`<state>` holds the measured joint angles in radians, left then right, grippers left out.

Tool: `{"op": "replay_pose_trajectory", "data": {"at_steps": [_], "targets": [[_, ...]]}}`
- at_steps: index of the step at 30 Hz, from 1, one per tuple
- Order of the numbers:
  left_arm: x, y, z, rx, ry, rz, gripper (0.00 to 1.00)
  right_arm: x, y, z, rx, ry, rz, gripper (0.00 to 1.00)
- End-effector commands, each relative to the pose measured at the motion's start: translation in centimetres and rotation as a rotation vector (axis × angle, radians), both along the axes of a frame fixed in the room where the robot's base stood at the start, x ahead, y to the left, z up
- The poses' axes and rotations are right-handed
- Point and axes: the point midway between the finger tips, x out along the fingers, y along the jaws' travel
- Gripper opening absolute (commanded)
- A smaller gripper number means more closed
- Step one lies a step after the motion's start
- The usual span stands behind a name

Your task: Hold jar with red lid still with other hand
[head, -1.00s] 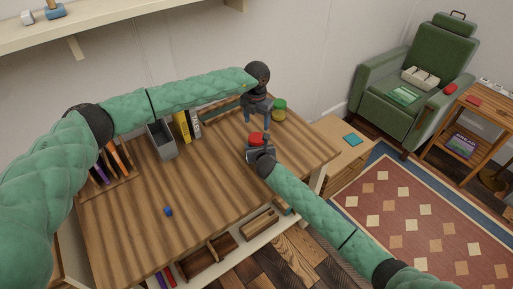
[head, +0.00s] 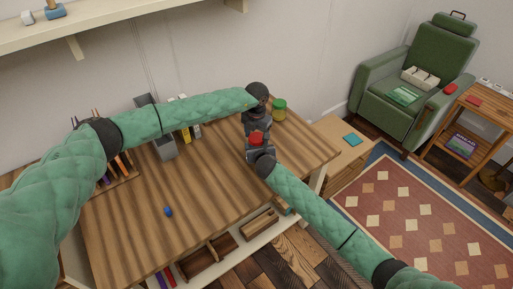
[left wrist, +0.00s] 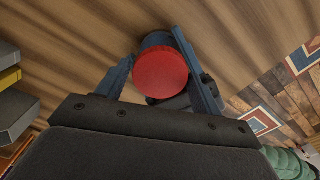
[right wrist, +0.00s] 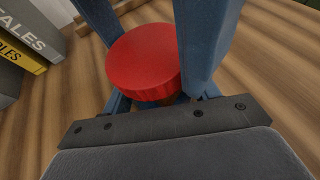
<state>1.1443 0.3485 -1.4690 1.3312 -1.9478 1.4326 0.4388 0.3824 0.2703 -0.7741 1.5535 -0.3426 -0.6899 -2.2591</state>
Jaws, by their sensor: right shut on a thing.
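The jar with the red lid (head: 256,138) stands near the right end of the wooden desk; its body is mostly hidden by my grippers. My right gripper (head: 257,148) is shut on the jar from the front, below the lid. My left gripper (head: 257,131) is open above the jar, pointing down. In the left wrist view its two fingers lie on either side of the red lid (left wrist: 160,73). The lid also shows in the right wrist view (right wrist: 144,62), with blue-grey fingers beside it.
A jar with a green lid (head: 279,104) stands behind, close to my left gripper. Books (head: 190,133) and a grey bin (head: 165,147) stand at the back of the desk (head: 200,195). A small blue object (head: 168,212) lies in the clear front part.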

Motion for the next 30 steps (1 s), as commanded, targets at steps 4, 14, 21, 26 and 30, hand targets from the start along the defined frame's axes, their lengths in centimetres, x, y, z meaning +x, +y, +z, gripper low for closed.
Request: {"op": "replay_pose_trajectory", "data": {"at_steps": [4, 14, 21, 26, 30], "targets": [[0.0, 0.0, 0.0, 0.000, 0.000, 0.000, 0.39, 0.0, 0.0, 0.0, 0.000, 0.000, 0.000, 0.00], [0.0, 0.0, 0.0, 0.000, 0.000, 0.000, 0.79, 0.0, 0.0, 0.0, 0.000, -0.001, 0.000, 0.00], [-0.1, -0.1, 0.1, -0.001, 0.001, -0.001, 0.79, 0.0, 0.0, 0.0, 0.000, -0.001, 0.000, 0.00], [-0.1, -0.2, 1.1, -0.002, 0.000, -0.002, 0.79, 0.0, 0.0, 0.0, 0.000, 0.000, 0.000, 0.00], [0.0, -0.2, 2.8, -0.002, 0.000, -0.002, 0.79, 0.0, -0.1, -0.1, -0.001, 0.002, -0.001, 0.00]]}}
